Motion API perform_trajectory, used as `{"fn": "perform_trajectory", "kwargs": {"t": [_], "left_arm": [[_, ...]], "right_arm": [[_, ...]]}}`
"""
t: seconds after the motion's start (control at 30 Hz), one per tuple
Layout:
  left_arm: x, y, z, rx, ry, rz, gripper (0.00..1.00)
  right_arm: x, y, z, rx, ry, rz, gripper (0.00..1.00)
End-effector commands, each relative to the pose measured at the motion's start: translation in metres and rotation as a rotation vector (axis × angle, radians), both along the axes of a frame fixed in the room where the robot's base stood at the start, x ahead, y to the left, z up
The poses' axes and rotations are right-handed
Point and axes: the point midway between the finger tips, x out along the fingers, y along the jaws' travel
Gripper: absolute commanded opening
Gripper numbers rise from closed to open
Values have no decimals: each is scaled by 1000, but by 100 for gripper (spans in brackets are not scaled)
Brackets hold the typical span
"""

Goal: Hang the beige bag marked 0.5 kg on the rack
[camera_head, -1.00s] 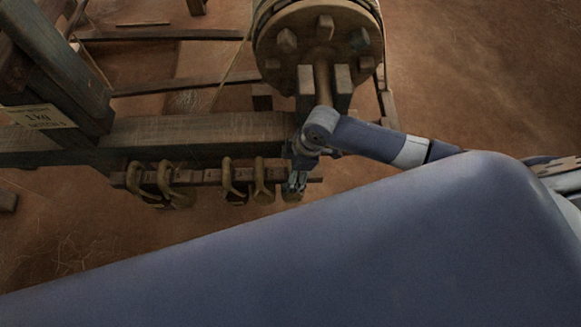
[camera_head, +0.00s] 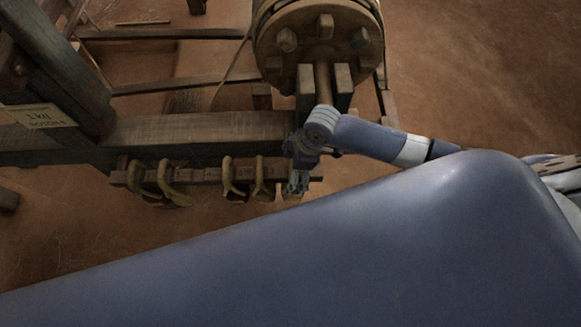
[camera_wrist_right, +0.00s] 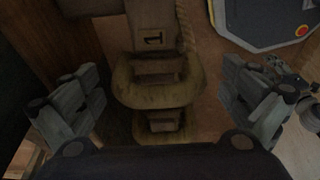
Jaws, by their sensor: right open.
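The rack (camera_head: 207,177) is a dark wooden bar below the loom beam, with several tan loops and dark hanging pieces along it. My right gripper (camera_head: 296,185) is at the rack's right end. The right wrist view shows it (camera_wrist_right: 160,100) open, one finger on each side of a beige rounded loop (camera_wrist_right: 160,92), with no visible contact. The loop is around a wooden part bearing a mark like "1" (camera_wrist_right: 153,39). I cannot read 0.5 kg on anything, so I cannot tell which bag is the named one. My left gripper is out of view.
The loom beam (camera_head: 200,130) runs just above the rack. A round wooden drum end with pegs (camera_head: 300,45) stands above my right wrist. A paper label (camera_head: 40,116) is on the left post. Bare earthen floor (camera_head: 480,70) lies at the right.

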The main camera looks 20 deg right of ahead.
Motion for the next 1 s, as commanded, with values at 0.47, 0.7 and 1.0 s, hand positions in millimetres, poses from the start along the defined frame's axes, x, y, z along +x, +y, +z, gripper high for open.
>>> {"fn": "perform_trajectory", "kwargs": {"t": [0.47, 0.7, 1.0], "left_arm": [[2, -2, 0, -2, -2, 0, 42], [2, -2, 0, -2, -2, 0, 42], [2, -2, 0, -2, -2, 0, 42]], "right_arm": [[-5, -24, 85, 0, -6, 1, 100], [-7, -30, 110, 2, -5, 1, 100], [-9, -28, 112, 6, -4, -2, 100]]}}
